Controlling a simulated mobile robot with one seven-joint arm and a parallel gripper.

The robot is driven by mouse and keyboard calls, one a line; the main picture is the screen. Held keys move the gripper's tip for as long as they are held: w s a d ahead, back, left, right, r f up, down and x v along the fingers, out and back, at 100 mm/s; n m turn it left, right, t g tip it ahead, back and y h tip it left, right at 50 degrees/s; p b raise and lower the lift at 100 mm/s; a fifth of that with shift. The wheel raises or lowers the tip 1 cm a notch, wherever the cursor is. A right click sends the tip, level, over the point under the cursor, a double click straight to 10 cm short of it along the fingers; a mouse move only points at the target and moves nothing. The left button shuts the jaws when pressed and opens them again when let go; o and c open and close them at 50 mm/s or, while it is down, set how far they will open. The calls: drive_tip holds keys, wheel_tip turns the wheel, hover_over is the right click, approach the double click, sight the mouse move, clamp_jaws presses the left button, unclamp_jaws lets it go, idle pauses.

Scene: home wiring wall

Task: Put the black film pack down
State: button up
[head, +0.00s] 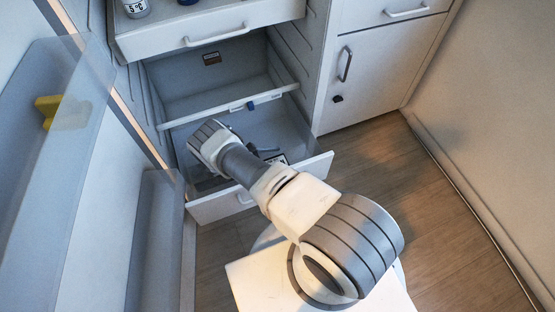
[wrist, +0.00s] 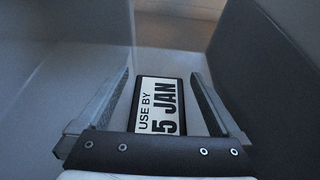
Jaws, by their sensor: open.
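The black film pack (wrist: 158,82) has a white label reading "USE BY 5 JAN". It lies between the two fingers of my gripper (wrist: 162,92) in the wrist view, with a gap on each side. My gripper is open, and I see no finger pressing on the pack. The pack is low inside the pulled-out lower drawer (head: 313,172) of the fridge. In the head view only a bit of its label (head: 276,158) shows beside my arm. Whether its underside rests on the drawer floor cannot be told.
Drawer walls rise close on both sides of my gripper. An upper drawer (head: 215,42) with containers is above. An open fridge door (head: 60,180) with a yellow item (head: 47,110) stands at left. A cabinet (head: 385,75) is at right, with wooden floor (head: 440,200) clear in front.

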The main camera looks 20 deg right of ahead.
drive_tip(key=p+v, duration=0.1)
drive_tip(key=v, duration=0.6)
drive_tip(key=shift+w+a+r, duration=0.1)
drive_tip(key=shift+a+r, duration=0.15)
drive_tip(key=shift+r, duration=0.05)
drive_tip(key=w+a+r+m+y, duration=0.1)
drive_tip(key=r+m+y, duration=0.2)
drive_tip(key=r, duration=1)
drive_tip(key=w+r+m+g+y, duration=0.15)
drive_tip(key=r+m, duration=0.25)
drive_tip(key=r, duration=0.9)
drive_tip(key=w+a+r+m+y, duration=0.1)
drive_tip(key=r+m+y, duration=0.2)
drive_tip(key=r, duration=0.9)
drive_tip(key=s+d+r+m+t+y, duration=0.1)
drive_tip(key=s+r+m+t+y, duration=0.1)
drive_tip(key=s+r, duration=0.5)
drive_tip(key=s+r+m+t+y, duration=0.1)
drive_tip(key=s+r+m+y, duration=0.1)
drive_tip(key=s+r, duration=0.5)
drive_tip(key=s+r+m+t+y, duration=0.2)
drive_tip(key=s+r+m+t, duration=0.2)
drive_tip(key=s, duration=0.7)
drive_tip(key=shift+s+a+r, duration=0.25)
drive_tip(key=shift+a+r, duration=0.15)
drive_tip(key=shift+r, duration=0.55)
drive_tip(key=shift+r, duration=0.15)
